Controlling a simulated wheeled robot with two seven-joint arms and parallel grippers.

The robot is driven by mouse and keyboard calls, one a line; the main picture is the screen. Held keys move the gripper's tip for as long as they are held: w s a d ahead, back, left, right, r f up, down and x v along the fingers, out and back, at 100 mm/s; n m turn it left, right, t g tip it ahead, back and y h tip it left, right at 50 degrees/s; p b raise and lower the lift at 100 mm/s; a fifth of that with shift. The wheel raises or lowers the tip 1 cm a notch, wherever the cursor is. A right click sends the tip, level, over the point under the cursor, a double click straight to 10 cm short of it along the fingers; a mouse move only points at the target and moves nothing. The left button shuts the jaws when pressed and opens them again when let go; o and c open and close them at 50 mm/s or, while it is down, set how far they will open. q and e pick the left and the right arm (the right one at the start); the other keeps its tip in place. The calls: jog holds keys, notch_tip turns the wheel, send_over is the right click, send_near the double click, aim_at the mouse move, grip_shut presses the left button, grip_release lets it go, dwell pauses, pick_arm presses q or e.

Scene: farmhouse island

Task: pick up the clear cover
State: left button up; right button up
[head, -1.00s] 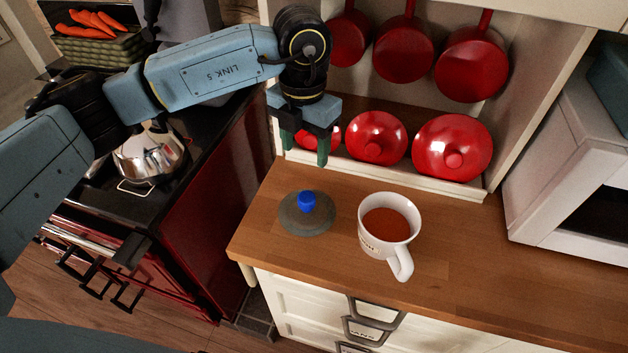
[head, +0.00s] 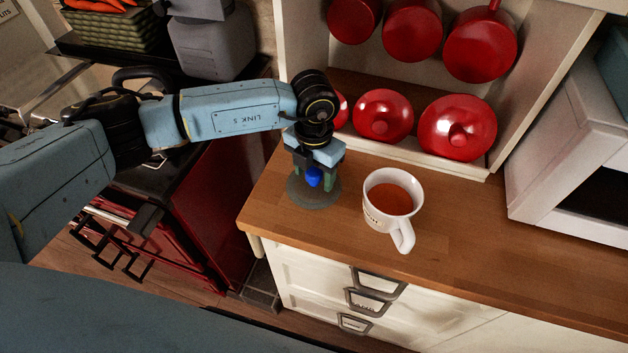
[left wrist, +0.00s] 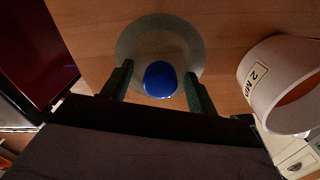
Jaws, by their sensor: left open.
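The clear cover (head: 301,194) is a round, see-through greyish disc with a blue knob (head: 314,177). It lies on the wooden counter near its left end. My left gripper (head: 316,182) points down at the cover, its two fingers open on either side of the knob. In the left wrist view the cover (left wrist: 137,40) lies beyond the fingers, and the blue knob (left wrist: 160,79) shows between the open fingertips. I see a gap on both sides of the knob. My right gripper is not in view.
A white mug (head: 377,216) with reddish-brown contents stands just right of the cover, its handle toward the front. A white microwave (head: 572,150) is at the right. The counter (head: 450,235) right of the mug is clear.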

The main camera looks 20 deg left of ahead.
aim_at(314, 171)
pick_arm(q)
jog(key=c, duration=1.1)
jog(key=shift+r, duration=0.1)
notch_tip(314, 171, up, 10)
jog(key=shift+f+b, duration=0.1)
jog(key=shift+b, duration=0.3)
